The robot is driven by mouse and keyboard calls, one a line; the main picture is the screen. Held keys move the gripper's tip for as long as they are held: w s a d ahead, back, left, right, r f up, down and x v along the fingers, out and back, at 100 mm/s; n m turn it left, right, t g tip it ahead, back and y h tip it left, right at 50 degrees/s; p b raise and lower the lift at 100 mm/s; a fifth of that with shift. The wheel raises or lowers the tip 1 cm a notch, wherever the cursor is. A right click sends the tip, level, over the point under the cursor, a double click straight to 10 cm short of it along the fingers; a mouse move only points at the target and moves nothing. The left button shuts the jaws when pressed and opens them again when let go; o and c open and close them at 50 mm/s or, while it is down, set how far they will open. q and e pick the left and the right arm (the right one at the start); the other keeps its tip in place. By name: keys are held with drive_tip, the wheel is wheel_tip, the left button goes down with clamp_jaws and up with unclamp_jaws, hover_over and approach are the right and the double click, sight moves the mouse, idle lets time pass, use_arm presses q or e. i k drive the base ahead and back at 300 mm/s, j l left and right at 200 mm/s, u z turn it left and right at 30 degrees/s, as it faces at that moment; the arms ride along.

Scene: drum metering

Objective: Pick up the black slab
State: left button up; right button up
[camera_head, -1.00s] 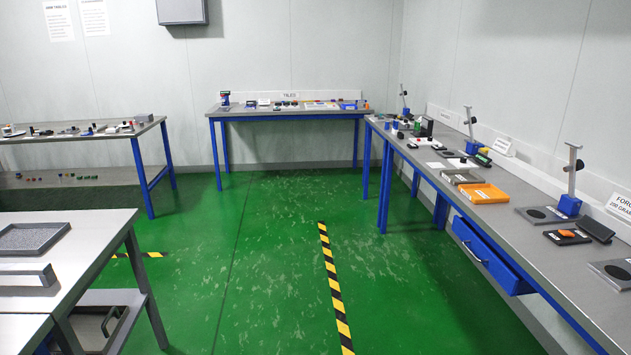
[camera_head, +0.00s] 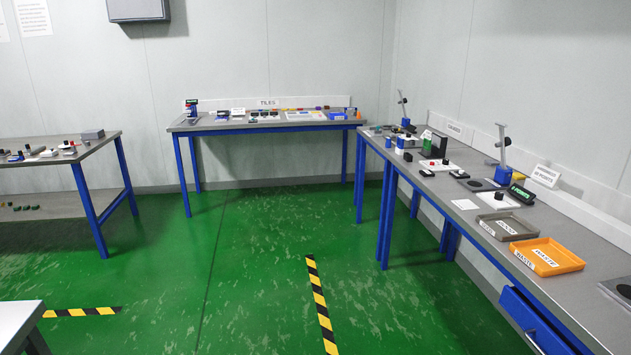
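No black slab can be made out for certain. A dark upright block (camera_head: 439,147) stands on the right bench (camera_head: 470,222), behind a white plate with a red button (camera_head: 434,165); I cannot tell if it is the slab. Small dark items also lie on the back table (camera_head: 335,123) and on the left table (camera_head: 92,150), too small to name. Neither of my grippers is in view.
An orange tray (camera_head: 547,257) and a grey tray (camera_head: 508,226) sit on the right bench, above a blue drawer (camera_head: 536,322). The green floor (camera_head: 260,250) is open between the tables, with a yellow-black stripe (camera_head: 320,306). A grey table corner (camera_head: 18,322) is at lower left.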

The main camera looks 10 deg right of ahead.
sight(425, 172)
drive_tip(key=i+z, duration=0.2)
drive_tip(key=i, duration=0.35)
drive_tip(key=i+z, duration=0.15)
drive_tip(key=i, duration=0.45)
drive_tip(key=i+j+z, duration=0.2)
drive_tip(key=i, duration=0.35)
drive_tip(key=i+z, duration=0.2)
drive_tip(key=i, duration=0.4)
drive_tip(key=i+z, duration=0.25)
drive_tip(key=i, duration=0.35)
drive_tip(key=i+j+z, duration=0.2)
drive_tip(key=i, duration=0.4)
drive_tip(key=i+z, duration=0.2)
drive_tip(key=k+l, duration=0.05)
